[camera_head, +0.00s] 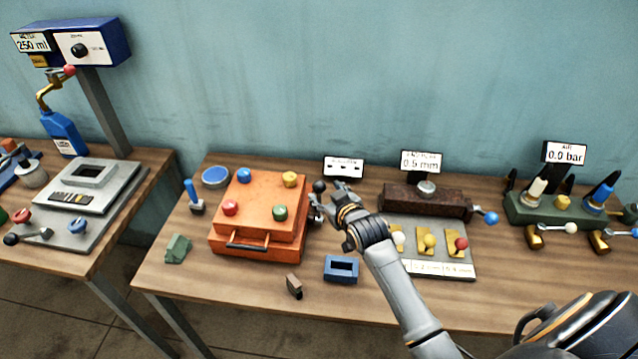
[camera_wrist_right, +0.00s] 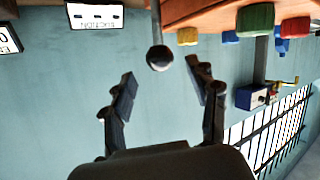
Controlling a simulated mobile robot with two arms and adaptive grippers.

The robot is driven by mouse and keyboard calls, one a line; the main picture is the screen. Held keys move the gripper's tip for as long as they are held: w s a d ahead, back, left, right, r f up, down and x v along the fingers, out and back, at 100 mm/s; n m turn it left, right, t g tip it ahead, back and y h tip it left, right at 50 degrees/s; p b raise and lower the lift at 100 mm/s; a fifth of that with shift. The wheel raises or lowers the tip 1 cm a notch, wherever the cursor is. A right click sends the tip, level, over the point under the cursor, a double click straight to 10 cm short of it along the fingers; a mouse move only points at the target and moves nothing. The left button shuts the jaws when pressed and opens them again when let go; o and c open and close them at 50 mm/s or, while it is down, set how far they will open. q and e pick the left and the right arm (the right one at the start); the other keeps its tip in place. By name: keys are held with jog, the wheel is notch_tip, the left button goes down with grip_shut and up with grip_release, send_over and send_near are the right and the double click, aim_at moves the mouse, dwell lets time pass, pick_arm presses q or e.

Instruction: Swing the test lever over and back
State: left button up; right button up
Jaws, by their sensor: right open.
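A lever with a black ball knob (camera_head: 319,186) stands at the right side of the orange box (camera_head: 262,244). I take it to be the test lever; no label on it is legible. My right gripper (camera_head: 330,202) is open beside the knob, at the box's right edge. In the right wrist view the black knob (camera_wrist_right: 158,58) on its thin rod shows between and just beyond the open fingertips (camera_wrist_right: 166,80). No contact shows there. The lever's base is hidden. My left gripper is not in view.
The orange box carries several coloured knobs and a front handle. A small sign (camera_head: 344,168) stands behind the lever. A blue block (camera_head: 341,269) and a brown block (camera_head: 294,286) lie in front. A dark red bar device (camera_head: 428,201) is to the right.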

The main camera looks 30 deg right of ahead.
aim_at(322, 189)
jog(key=shift+p+x, duration=0.4)
jog(key=shift+x, duration=2.65)
grip_shut()
